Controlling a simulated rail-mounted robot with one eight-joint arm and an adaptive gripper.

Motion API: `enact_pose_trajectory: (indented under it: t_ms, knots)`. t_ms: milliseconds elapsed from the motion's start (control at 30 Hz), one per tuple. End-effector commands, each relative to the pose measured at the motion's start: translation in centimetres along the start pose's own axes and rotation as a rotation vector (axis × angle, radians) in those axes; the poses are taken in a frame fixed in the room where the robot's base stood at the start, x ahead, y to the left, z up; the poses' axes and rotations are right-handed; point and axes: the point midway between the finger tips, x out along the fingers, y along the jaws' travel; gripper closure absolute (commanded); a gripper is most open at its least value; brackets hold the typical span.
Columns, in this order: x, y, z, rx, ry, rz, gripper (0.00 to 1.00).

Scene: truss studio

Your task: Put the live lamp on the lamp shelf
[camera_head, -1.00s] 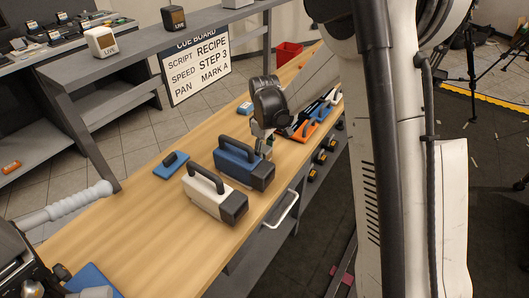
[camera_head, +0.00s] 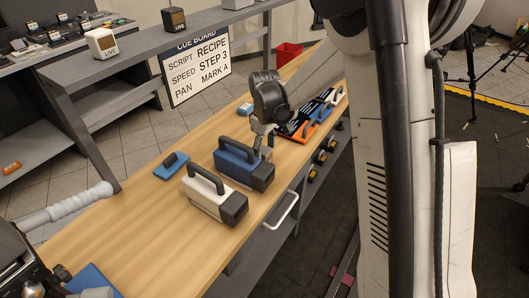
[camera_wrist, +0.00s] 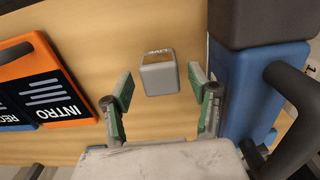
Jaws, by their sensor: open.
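My gripper (camera_head: 262,140) is over the wooden bench, behind the blue handled case, with its fingers pointing down. In the wrist view my gripper (camera_wrist: 160,105) is open and empty, its green-padded fingers spread. I cannot see this block in the head view. On the grey shelf (camera_head: 135,50) stand a white block marked LIVE (camera_head: 103,42) and a dark-faced block marked LIVE (camera_head: 173,19). I cannot tell which shelf is the lamp shelf.
The blue case (camera_head: 240,166) is close beside my gripper, at the right of the wrist view (camera_wrist: 262,85). A white case (camera_head: 208,192) stands nearer. Orange and blue boards (camera_head: 305,130) lie beyond; the orange INTRO board (camera_wrist: 68,85) is left in the wrist view.

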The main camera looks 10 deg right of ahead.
Motion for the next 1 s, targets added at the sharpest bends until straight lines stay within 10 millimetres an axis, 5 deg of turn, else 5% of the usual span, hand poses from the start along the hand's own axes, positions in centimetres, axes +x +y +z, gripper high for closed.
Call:
enact_pose_trajectory:
  t_ms: [333, 667, 1000]
  knots:
    - [-7.1, 0.0, 0.0, 0.0, 0.0, 0.0, 0.45]
    - [-10.3, -0.1, 0.1, 0.003, 0.002, 0.002, 0.45]
    - [-15.5, -2.7, 4.5, 0.135, 0.089, 0.065, 0.45]
